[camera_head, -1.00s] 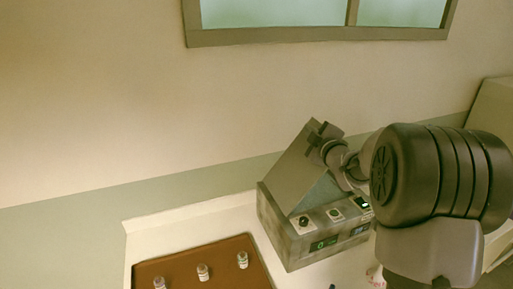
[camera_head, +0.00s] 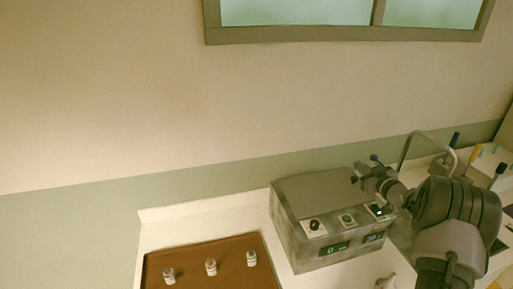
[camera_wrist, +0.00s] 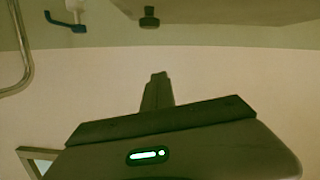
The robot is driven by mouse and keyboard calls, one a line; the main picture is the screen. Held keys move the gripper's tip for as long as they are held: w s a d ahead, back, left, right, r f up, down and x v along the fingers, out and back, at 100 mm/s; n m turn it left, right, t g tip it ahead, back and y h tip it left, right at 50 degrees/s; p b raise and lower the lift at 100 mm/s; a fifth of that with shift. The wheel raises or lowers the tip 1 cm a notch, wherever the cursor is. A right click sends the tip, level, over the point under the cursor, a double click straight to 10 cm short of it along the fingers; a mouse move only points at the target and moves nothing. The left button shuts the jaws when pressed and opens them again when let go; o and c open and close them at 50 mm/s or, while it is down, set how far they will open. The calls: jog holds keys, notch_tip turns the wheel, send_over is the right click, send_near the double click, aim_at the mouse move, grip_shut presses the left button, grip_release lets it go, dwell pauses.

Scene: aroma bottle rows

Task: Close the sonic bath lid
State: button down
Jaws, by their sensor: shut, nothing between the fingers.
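The sonic bath (camera_head: 300,238) is a grey metal box with a knob, a green button and lit displays on its front. Its lid (camera_head: 318,190) lies down flat across the top, with no gap that I can make out. My gripper (camera_head: 360,176) is at the lid's right end, close to its top; I cannot tell whether it touches. In the wrist view the narrow fingers of my gripper (camera_wrist: 158,80) are together and hold nothing.
A brown tray (camera_head: 212,281) with three small vials (camera_head: 211,267) lies left of the bath. A curved metal tube (camera_head: 425,135) and blue-handled items (camera_head: 500,169) stand behind my arm at the right. The wall rises close behind the bath.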

jog(key=shift+w+d+f+b, duration=0.1)
jog(key=shift+d+f+b, duration=0.15)
jog(key=shift+f, duration=0.5)
jog(key=shift+w+d+f+b, duration=0.15)
jog(key=shift+d+f, duration=0.1)
jog(key=shift+f, duration=0.5)
jog(key=shift+s, duration=0.1)
